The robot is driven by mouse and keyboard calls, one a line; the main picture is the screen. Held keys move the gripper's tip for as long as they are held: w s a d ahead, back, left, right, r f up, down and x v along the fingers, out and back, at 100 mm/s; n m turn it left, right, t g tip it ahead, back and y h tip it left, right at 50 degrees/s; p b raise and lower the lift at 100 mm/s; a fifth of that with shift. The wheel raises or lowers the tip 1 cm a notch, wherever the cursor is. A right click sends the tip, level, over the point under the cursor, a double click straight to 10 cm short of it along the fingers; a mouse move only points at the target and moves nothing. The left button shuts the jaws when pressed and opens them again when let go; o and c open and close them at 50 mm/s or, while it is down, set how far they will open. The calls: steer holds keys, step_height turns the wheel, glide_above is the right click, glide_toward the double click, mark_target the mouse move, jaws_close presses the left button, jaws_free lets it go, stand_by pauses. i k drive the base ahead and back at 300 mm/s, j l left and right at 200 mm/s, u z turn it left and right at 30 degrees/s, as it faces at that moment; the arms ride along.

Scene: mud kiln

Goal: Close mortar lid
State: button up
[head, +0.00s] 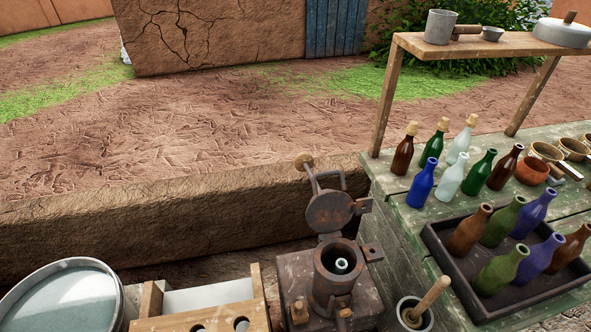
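A rusty dark metal press-like vessel, which looks like the mortar (323,290), stands on a square metal base at the bottom middle of the head view. Its round lid (330,211) stands raised at the back of the rim, open. A lever with a wooden knob (304,161) and a bar handle rise behind the lid. The mouth is uncovered, and a pale greenish ring like a bottle neck (342,265) shows inside. My gripper is not in view.
A small cup with a wooden pestle (428,302) stands right of it. The green table (403,234) carries several bottles and a dark tray (445,263). A wooden rack (160,299) and a round basin (60,262) are left. A low mud wall (150,225) runs behind.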

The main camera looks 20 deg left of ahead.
mark_target(329, 211)
steer(key=i+u, duration=0.3)
steer(key=u, duration=0.2)
steer(key=i+l+u, duration=0.25)
steer(key=u, duration=0.2)
steer(key=i, duration=0.05)
